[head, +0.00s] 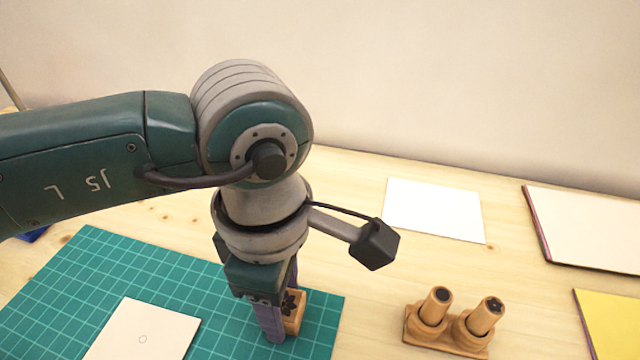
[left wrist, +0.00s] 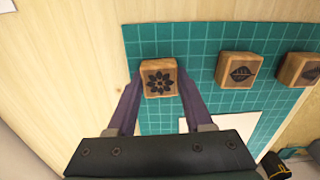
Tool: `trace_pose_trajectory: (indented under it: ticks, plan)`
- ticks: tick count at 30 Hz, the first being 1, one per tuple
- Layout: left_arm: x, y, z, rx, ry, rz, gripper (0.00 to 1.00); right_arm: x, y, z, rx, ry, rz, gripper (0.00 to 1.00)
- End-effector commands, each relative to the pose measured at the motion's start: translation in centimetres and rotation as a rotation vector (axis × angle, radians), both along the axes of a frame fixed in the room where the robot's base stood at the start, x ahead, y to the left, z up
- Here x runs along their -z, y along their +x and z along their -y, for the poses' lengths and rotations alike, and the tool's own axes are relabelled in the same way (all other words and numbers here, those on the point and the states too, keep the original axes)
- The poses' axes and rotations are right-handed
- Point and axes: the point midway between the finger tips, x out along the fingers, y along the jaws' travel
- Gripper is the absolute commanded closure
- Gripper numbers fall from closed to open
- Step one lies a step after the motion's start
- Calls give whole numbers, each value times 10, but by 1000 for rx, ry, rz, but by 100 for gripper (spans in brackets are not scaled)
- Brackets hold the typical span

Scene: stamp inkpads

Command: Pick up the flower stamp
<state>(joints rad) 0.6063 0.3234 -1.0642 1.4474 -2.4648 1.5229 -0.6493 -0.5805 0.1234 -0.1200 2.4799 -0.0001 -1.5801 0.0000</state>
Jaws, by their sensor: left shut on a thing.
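The flower stamp (left wrist: 160,78) is a small wooden block with a dark flower on its top face. It sits between the two purple fingers of my left gripper (left wrist: 158,88), which is shut on its sides. In the head view, the flower stamp (head: 294,312) shows partly behind the near finger of my left gripper (head: 282,308), which points down at the green cutting mat (head: 210,280). I cannot tell whether the block touches the mat. My right gripper is in neither view.
In the left wrist view, a leaf stamp (left wrist: 238,70) and another wooden stamp (left wrist: 300,70) stand to the right. A white card (head: 145,332) lies on the mat. A wooden holder (head: 450,337) with two wooden pieces, white paper (head: 434,209) and a yellow pad (head: 612,322) are right.

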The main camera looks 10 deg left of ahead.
Motion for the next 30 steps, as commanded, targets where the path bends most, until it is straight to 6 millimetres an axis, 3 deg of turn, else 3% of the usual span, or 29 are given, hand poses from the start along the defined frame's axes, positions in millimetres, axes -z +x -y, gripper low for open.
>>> trace_pose_trajectory:
  ticks: [5, 15, 19, 24, 30]
  plan:
    - [-26, 1, 0, 2, -1, 5, 100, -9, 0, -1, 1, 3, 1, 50]
    - [-129, 2, 0, 3, -1, 9, 100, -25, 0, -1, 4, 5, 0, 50]
    - [-160, 2, 0, 2, -1, 7, 100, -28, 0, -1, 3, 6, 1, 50]
    - [-186, 1, 0, 1, 0, 4, 100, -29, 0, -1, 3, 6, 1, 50]
    - [-197, 0, 0, 1, 0, 2, 100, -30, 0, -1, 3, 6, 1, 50]
